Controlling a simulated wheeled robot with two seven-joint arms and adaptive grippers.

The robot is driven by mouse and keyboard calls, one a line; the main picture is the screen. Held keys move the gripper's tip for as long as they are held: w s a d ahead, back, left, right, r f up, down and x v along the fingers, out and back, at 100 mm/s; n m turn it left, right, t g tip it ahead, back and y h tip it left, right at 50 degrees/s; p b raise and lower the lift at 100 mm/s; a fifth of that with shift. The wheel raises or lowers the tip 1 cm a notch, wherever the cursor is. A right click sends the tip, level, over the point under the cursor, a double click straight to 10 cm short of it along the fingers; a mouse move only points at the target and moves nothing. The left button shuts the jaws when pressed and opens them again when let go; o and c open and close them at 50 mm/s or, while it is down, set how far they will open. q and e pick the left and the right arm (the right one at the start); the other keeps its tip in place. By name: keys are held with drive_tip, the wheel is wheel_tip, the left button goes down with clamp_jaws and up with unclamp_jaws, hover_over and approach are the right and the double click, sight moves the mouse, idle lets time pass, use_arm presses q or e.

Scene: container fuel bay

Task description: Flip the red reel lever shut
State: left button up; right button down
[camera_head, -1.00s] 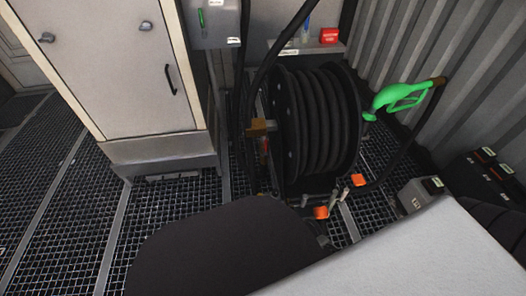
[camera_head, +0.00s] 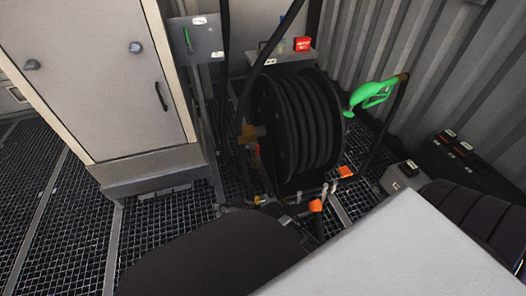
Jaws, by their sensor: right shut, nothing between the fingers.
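The hose reel (camera_head: 300,120) is a large black drum wound with black hose, standing behind my body. On its left side is a brass-coloured fitting (camera_head: 250,133). A small reddish piece just below it looks like the red lever (camera_head: 257,158); it is small and dark, and its exact angle cannot be told. My right gripper (camera_head: 329,189) shows only small and unclearly, low in front of the reel's foot. Its pale fingertips are close together with nothing between them, apart from the reddish piece. My left gripper is not in view.
Orange blocks (camera_head: 315,206) are by the reel's foot. A green nozzle (camera_head: 370,95) hangs right of the reel. A grey cabinet (camera_head: 100,80) stands at left, with open grating (camera_head: 70,215) before it. Dark boxes (camera_head: 450,150) line the corrugated wall at right.

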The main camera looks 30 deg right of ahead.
drive_tip(key=w+d+r+m+t+h+p, duration=0.1)
drive_tip(key=w+r+m+t+p, duration=0.15)
drive_tip(key=w+m, duration=0.4)
drive_tip(key=w+r+m+t+h+p, duration=0.1)
drive_tip(key=w+r+m+t, duration=0.25)
drive_tip(key=w, duration=0.55)
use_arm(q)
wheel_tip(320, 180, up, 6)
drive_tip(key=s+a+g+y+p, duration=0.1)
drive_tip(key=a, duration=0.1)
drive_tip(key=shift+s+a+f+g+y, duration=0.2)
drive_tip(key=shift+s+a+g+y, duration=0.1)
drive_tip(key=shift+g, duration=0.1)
use_arm(e)
drive_tip(key=s+d+f+m+g+h, duration=0.1)
drive_tip(key=s+d+f+m+h, duration=0.2)
drive_tip(key=d+m+h, duration=0.5)
drive_tip(key=s+d+f+m+g+h, duration=0.1)
drive_tip(key=s+d+f+m+h, duration=0.2)
drive_tip(key=d+m+h, duration=0.5)
drive_tip(key=shift+s+d+m+g+h, duration=0.3)
drive_tip(key=shift+d+m, duration=0.7)
drive_tip(key=shift+d, duration=1.25)
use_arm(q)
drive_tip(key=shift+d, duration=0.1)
use_arm(e)
drive_tip(key=shift+w+r, duration=0.1)
drive_tip(key=shift+w, duration=0.05)
